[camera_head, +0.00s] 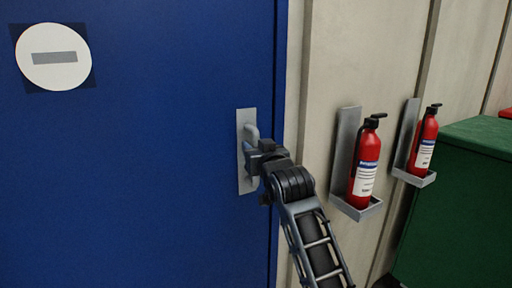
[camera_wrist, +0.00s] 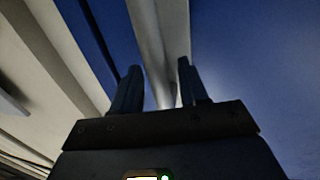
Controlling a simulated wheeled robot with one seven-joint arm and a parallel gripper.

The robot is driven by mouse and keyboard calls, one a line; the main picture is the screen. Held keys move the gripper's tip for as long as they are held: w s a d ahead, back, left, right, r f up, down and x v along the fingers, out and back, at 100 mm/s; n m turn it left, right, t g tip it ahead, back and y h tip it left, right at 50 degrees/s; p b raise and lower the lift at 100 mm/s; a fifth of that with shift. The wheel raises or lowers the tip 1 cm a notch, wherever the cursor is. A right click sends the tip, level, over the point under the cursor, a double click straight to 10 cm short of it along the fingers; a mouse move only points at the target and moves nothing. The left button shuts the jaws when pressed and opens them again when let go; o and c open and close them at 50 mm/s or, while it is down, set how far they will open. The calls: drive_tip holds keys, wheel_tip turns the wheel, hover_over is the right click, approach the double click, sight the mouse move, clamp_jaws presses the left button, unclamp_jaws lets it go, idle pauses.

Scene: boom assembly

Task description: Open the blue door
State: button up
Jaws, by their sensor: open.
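The blue door (camera_head: 150,160) fills the left of the head view and looks shut against its frame. Its grey handle (camera_head: 251,132) stands on an upright metal plate (camera_head: 246,186) near the door's right edge. My gripper (camera_head: 255,158) is at the lower part of the handle and hides some of it and of the plate. In the wrist view my gripper (camera_wrist: 156,85) shows two dark fingers spread apart, with the pale metal handle (camera_wrist: 163,92) between or just beyond them. I cannot tell whether the fingers touch it. The door also shows there as a blue surface (camera_wrist: 250,60).
Right of the door is a beige ribbed wall (camera_head: 345,60). Two red fire extinguishers, a nearer one (camera_head: 366,165) and a farther one (camera_head: 424,143), sit in grey wall brackets. A green cabinet (camera_head: 465,210) stands at the far right. A round sign (camera_head: 53,57) is on the door.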

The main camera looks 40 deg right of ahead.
clamp_jaws()
idle(0.4)
